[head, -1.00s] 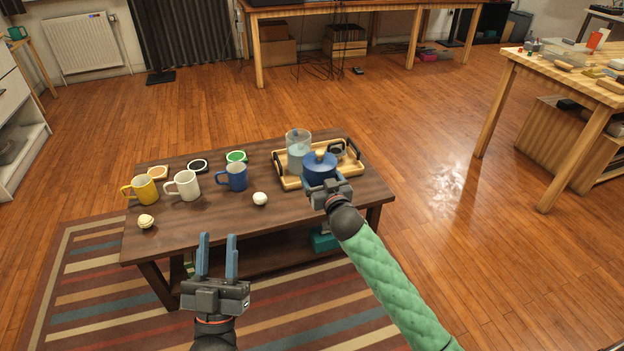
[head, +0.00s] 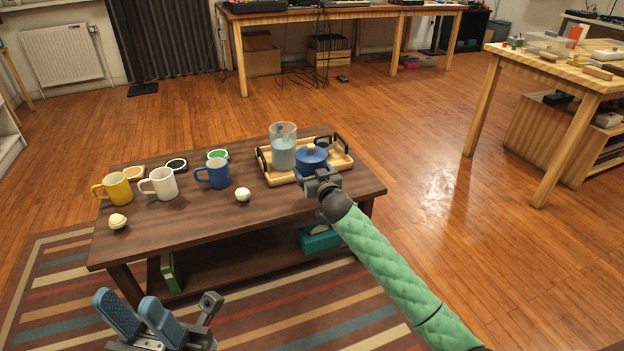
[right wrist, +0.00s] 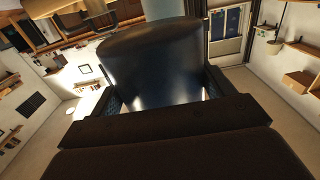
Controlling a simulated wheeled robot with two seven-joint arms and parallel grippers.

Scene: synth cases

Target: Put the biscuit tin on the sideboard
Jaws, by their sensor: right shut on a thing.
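A round blue lidded tin with a light knob (head: 311,158), which I take for the biscuit tin, is at the front of the wooden tray on the low table. My right gripper (head: 318,175) is shut on its near side. I cannot tell whether the tin touches the tray. In the right wrist view the tin (right wrist: 152,62) stands between the fingers as a dark blue cylinder. My left gripper (head: 128,299) is open and empty, low in front of the table. A white furniture edge (head: 8,140) at the far left may be the sideboard; most of it is out of view.
A glass jar (head: 283,150) stands beside the tin on the tray (head: 345,166). Yellow (head: 117,188), white (head: 162,184) and blue (head: 215,175) mugs stand left on the dark table (head: 210,215), with pale balls near its front. Floor behind the table is clear.

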